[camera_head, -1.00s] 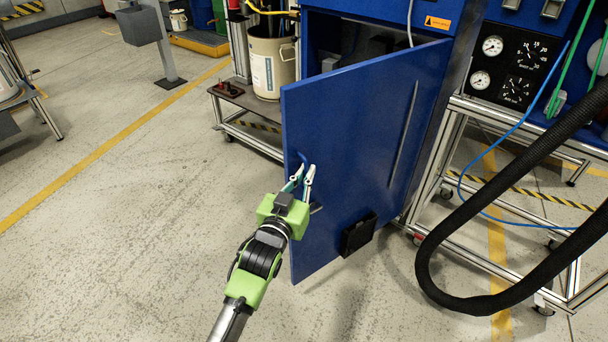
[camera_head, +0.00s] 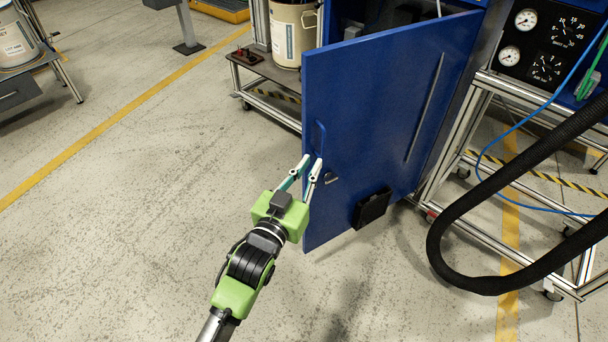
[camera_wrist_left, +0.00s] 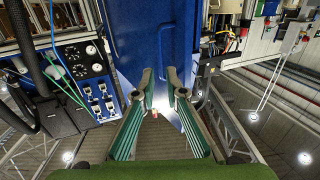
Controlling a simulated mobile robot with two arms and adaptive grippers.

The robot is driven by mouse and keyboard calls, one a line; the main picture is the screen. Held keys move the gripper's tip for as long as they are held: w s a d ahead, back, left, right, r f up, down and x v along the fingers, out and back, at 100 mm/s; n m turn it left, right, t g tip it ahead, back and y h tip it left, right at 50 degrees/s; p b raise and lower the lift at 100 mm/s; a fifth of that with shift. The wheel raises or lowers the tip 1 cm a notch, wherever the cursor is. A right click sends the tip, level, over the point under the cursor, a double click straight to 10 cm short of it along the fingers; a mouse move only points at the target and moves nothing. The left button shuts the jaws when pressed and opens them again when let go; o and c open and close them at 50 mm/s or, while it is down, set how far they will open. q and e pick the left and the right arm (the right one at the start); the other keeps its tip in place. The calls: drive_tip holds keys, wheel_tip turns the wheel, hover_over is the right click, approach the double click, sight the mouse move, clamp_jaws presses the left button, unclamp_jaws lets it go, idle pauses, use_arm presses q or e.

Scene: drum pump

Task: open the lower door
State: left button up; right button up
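The lower door (camera_head: 385,120) is a blue panel in the head view. It stands swung out from the blue cabinet, with part of the interior visible above it. Its handle (camera_head: 320,135) is near the door's free left edge. My left gripper (camera_head: 312,162) is just below the handle in the picture, with its two fingers apart and no handle visibly held between them. The wrist view shows the same open fingers (camera_wrist_left: 160,78) in front of a blue panel (camera_wrist_left: 150,35). Exact contact with the door cannot be told. My right gripper is not in view.
A black box (camera_head: 371,208) is fixed low on the door. A thick black hose (camera_head: 440,240) loops at the right before a metal-frame cart with gauges (camera_head: 525,19). A low trolley (camera_head: 268,72) with a bucket stands behind the door.

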use_arm(q)
drive_tip(key=shift+v, duration=1.55)
